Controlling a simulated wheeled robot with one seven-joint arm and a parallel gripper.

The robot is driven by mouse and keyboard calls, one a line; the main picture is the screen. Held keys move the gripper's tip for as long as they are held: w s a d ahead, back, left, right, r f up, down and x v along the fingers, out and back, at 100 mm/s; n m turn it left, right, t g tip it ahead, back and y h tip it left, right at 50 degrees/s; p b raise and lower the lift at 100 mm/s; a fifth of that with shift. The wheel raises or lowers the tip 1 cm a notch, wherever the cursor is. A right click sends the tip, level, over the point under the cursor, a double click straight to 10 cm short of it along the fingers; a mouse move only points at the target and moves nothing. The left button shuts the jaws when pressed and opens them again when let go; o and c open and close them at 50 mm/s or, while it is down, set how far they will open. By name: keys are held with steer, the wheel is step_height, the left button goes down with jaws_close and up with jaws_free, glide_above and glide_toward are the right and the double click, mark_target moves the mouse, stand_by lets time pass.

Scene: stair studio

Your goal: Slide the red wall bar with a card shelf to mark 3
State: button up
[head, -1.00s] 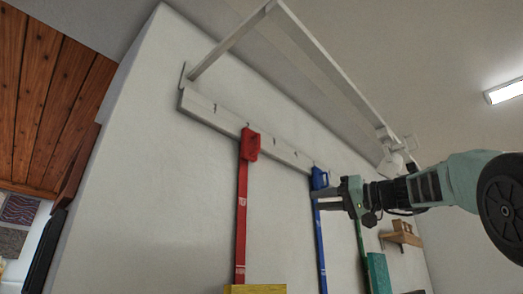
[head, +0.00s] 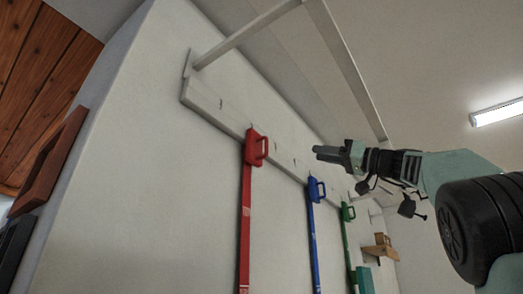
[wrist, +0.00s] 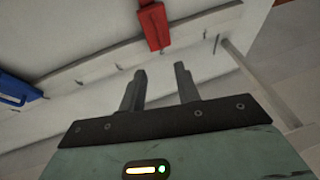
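The red wall bar (head: 246,215) hangs from the white rail (head: 225,116) by a red head with a loop handle (head: 257,148). Its lower end is out of view, so no card shelf shows on it. Small dark marks lie along the rail; one at the left (head: 221,103) resembles a 3, but I cannot read it surely. My gripper (head: 318,153) is right of the red handle in the head view, apart from it. In the wrist view my gripper (wrist: 159,82) is open and empty, with the red head (wrist: 154,25) beyond its fingertips.
A blue bar (head: 314,235) and a green bar (head: 349,240) hang right of the red one. The blue head (wrist: 15,90) shows at the wrist view's left. A white frame (head: 250,35) projects above the rail. A wooden shelf (head: 380,250) stands farther right.

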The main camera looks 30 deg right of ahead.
steer(key=p+x, duration=1.1)
steer(key=x, duration=0.6)
steer(key=shift+a, duration=0.1)
jaws_close()
